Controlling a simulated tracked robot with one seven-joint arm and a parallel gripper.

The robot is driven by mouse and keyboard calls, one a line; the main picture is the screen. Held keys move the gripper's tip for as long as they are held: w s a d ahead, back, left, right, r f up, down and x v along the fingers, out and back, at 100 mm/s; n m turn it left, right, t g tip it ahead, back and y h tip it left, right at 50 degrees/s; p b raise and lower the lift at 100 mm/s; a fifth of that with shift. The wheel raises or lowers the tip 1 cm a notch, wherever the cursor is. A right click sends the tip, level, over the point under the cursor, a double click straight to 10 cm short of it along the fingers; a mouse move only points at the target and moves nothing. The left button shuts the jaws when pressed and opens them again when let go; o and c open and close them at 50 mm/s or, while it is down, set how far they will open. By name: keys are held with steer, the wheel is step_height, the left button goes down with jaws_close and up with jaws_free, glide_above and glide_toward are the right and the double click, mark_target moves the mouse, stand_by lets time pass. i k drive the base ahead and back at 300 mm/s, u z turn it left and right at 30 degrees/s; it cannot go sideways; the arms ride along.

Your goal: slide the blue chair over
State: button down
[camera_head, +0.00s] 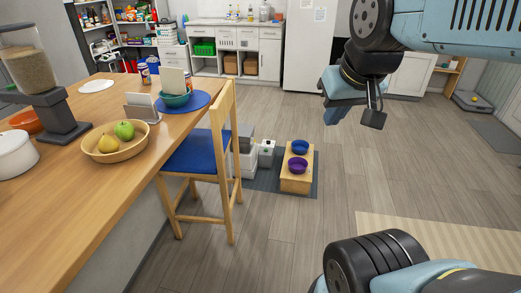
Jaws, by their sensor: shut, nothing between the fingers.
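The blue chair (193,156) stands at the counter, left of the middle of the view. It has a blue seat, a light wooden frame and a tall back, and its seat is partly tucked under the counter edge. My gripper (372,118) is at the upper right, in the air, well to the right of the chair and apart from it. Its fingers point down and are shut with nothing held. The chair's far legs are partly hidden.
A wooden counter (90,190) fills the left, with a fruit bowl (106,157) near its edge. A feeder stand (287,182) with two bowls sits on a dark mat right of the chair. A beige rug (400,230) lies lower right. Open floor lies between chair and rug.

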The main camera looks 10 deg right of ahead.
mark_target(201, 155)
steer(key=u, duration=1.15)
steer(key=i, duration=0.1)
steer(key=z, duration=3.05)
steer(key=i, duration=1.85)
steer(key=u, duration=2.5)
steer(key=i, duration=0.7)
steer(key=u, duration=0.05)
